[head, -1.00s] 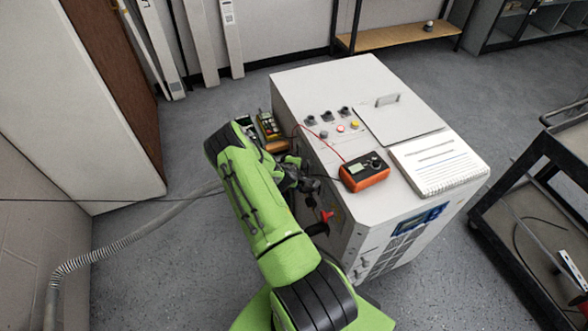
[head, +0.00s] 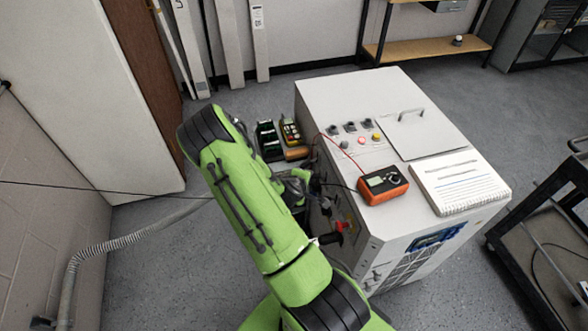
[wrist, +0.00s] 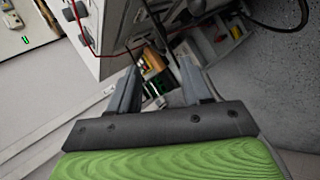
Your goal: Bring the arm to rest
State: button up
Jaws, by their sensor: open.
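My green arm (head: 255,205) reaches up from the bottom of the head view, on the left side of a white cabinet (head: 350,95). Its elbow is bent at the upper left. My gripper is mostly hidden behind the arm in the head view. In the wrist view my gripper (wrist: 160,65) shows two grey fingers spread apart, with nothing held between them. Beyond the fingers lie blurred coloured items and the cabinet's side. An orange meter (head: 383,184) sits on the cabinet top, with a red lead and a black lead running left.
A notepad (head: 460,182) lies on the cabinet's right edge. Small devices (head: 290,132) stand at its left side. A black cart (head: 545,215) is at the right. A grey hose (head: 120,240) runs along the left floor. Open floor lies left of my arm.

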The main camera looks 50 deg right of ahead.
jog(key=w+a+r+m+t+y, duration=0.2)
jog(key=a+r+m+y, duration=0.4)
jog(key=a+r, duration=1.25)
jog(key=s+a+r+y, duration=0.1)
jog(key=s+a+r, duration=0.4)
jog(key=s+r, duration=0.1)
jog(key=s+a+r+n+y, duration=0.1)
jog(key=s+a+r, duration=0.5)
jog(key=s, duration=0.3)
jog(key=shift+y, duration=0.4)
jog(key=shift+s, duration=0.1)
